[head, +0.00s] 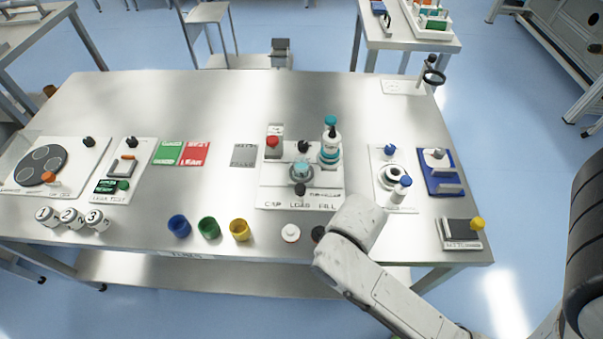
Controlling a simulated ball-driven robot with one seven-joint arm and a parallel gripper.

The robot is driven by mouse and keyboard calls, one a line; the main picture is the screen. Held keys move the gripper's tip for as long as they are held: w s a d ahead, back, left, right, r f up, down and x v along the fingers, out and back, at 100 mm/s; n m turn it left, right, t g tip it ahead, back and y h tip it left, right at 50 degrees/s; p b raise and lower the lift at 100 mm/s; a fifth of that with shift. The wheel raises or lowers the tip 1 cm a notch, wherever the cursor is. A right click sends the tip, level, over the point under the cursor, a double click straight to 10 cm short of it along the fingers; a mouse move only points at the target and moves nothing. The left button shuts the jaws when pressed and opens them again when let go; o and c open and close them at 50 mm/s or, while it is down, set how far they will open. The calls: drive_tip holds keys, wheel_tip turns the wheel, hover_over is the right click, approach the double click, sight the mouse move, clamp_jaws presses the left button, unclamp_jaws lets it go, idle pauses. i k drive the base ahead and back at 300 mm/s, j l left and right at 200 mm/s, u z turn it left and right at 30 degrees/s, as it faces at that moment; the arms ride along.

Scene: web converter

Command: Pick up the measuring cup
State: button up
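No object can be told for certain as the measuring cup. Three small open cups stand in a row near the front edge of the steel table (330,110): a blue cup (179,226), a green cup (209,228) and a yellow cup (240,230). They stand upright and apart from each other. My pale grey arm reaches in from the lower right, over the table's front edge, to the right of the cups. The fingers of my gripper do not show. A small dark round thing (318,233) shows partly beside my arm.
A white fixture marked CAP, LOAD, FILL (270,197) stands behind my arm. A round white piece (290,233) lies right of the yellow cup. Numbered white cylinders (72,217) lie at the front left. Green and red plates (181,154) lie behind. The table's back middle is clear.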

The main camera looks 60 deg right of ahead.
sight(300, 164)
drive_tip(key=i+j, duration=0.15)
drive_tip(key=j, duration=0.2)
drive_tip(key=i+j+z, duration=0.15)
drive_tip(key=j, duration=0.2)
drive_tip(key=i+j, duration=0.15)
drive_tip(key=j, duration=0.25)
drive_tip(key=i+j+z, duration=0.1)
drive_tip(key=j, duration=0.25)
drive_tip(key=i+j+z, duration=0.1)
drive_tip(key=j, duration=0.3)
drive_tip(key=i, duration=0.05)
